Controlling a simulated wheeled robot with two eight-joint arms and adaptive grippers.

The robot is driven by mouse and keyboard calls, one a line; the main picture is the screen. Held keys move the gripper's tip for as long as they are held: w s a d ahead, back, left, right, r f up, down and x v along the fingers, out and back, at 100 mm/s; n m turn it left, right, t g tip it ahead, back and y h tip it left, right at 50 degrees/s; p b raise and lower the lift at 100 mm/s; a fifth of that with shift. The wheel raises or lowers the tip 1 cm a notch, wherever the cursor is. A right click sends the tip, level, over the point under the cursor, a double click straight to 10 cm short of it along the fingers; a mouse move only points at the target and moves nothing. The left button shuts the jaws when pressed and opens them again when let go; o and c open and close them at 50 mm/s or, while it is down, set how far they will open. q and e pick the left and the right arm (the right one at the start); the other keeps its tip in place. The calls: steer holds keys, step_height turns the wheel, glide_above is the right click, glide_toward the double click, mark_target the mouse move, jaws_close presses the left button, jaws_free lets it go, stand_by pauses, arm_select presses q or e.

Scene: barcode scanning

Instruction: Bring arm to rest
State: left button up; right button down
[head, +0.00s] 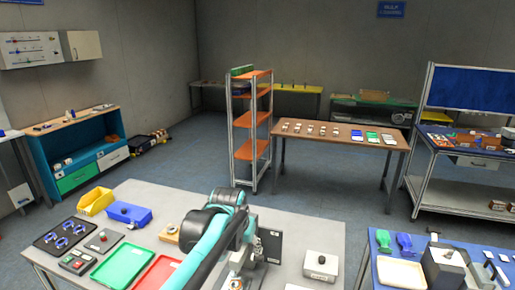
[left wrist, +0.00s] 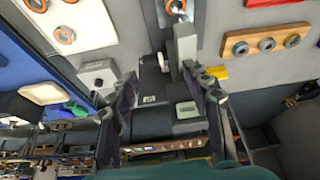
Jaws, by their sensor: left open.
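My teal and black left arm (head: 205,240) reaches in from the bottom over the grey table (head: 315,232). My left gripper (head: 240,268) is low over that table, partly hidden by the arm in the head view. In the left wrist view its two dark fingers stand apart, so the gripper (left wrist: 162,84) is open. A dark device with grey parts (left wrist: 158,120) shows between and behind the fingers; I cannot tell if they touch it. My right gripper is not in view.
A pale box with a round knob (head: 321,264) stands right of the arm. A green tray (head: 122,264), red tray (head: 158,272), blue bin (head: 128,213) and yellow bin (head: 95,201) are to the left. A blue table (head: 375,248) stands at right.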

arm_select(q)
steer(key=s+a+f+n+t+b, duration=0.1)
steer(key=s+a+f, duration=0.3)
steer(key=s, duration=0.4)
steer(key=s+a+f+n+t+b, duration=0.1)
steer(key=s+a+f+b, duration=0.1)
steer(key=s+a+f, duration=0.3)
steer(key=s+a+f+n+y+b, duration=0.1)
steer(key=s+a+f, duration=0.3)
steer(key=s, duration=0.6)
steer(key=shift+s+a+f+t+b, duration=0.2)
steer(key=shift+s+a+t+b, duration=0.2)
steer(key=shift+a+b, duration=0.25)
